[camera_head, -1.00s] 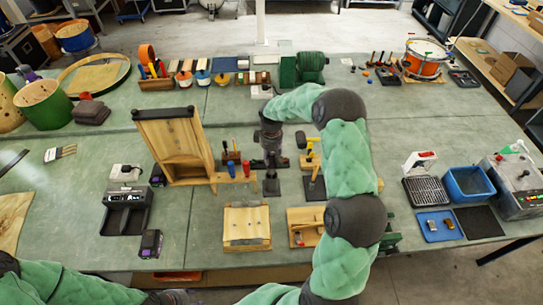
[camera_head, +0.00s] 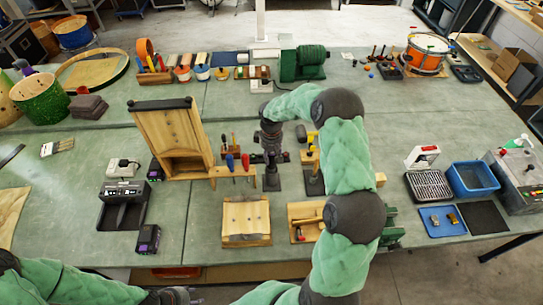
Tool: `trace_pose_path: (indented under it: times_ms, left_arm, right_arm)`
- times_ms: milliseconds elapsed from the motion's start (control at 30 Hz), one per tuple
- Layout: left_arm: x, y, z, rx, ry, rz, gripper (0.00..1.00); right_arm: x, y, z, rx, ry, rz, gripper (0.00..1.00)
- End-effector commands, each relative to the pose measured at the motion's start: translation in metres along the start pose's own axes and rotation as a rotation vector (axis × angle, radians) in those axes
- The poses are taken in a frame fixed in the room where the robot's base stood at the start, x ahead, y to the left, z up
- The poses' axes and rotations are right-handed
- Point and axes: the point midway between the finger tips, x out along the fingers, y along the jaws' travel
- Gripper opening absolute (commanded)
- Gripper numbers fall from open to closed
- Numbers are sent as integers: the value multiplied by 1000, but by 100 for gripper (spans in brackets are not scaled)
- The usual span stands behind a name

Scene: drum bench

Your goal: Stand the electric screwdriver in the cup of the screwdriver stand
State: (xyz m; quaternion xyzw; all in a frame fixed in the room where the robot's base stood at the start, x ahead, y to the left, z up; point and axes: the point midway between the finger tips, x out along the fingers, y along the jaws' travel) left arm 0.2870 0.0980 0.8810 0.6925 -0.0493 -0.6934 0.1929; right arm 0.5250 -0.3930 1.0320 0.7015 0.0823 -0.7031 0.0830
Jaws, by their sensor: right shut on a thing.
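My right gripper (camera_head: 270,150) reaches down over the middle of the bench and is shut on a dark tool, which I take to be the electric screwdriver (camera_head: 278,158). The tool looks roughly level, and its far details are too small to tell. Just in front of it stands a dark piece with a square base (camera_head: 271,183), probably the screwdriver stand. The tool and the gripper hide part of the area behind it, and I cannot make out its cup.
A wooden rack (camera_head: 238,171) with red and blue handles stands just left of the gripper, beside a tall wooden frame (camera_head: 175,135). To the right is another dark base (camera_head: 313,184) with an upright tool. A wooden box (camera_head: 246,220) lies in front.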

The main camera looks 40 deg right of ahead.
Motion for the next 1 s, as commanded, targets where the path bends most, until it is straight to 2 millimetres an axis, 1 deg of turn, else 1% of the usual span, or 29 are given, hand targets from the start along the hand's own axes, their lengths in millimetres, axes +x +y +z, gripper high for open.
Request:
trace_pose_path:
  times_ms: [433, 767, 800, 867, 1000]
  left_arm:
    - [14, -5, 0, 0, 0, 0, 40]
    - [14, -5, 0, 0, 0, 0, 40]
    - [14, -5, 0, 0, 0, 0, 40]
    - [14, -5, 0, 0, 0, 0, 40]
    - [14, -5, 0, 0, 0, 0, 40]
  right_arm:
    - [20, 0, 0, 0, 1, 1, 0]
    - [20, 0, -1, 0, 2, 1, 0]
    - [20, 0, -1, 1, 2, 1, 46]
    - [20, 0, 0, 0, 2, 1, 62]
    - [21, 0, 0, 0, 1, 1, 62]
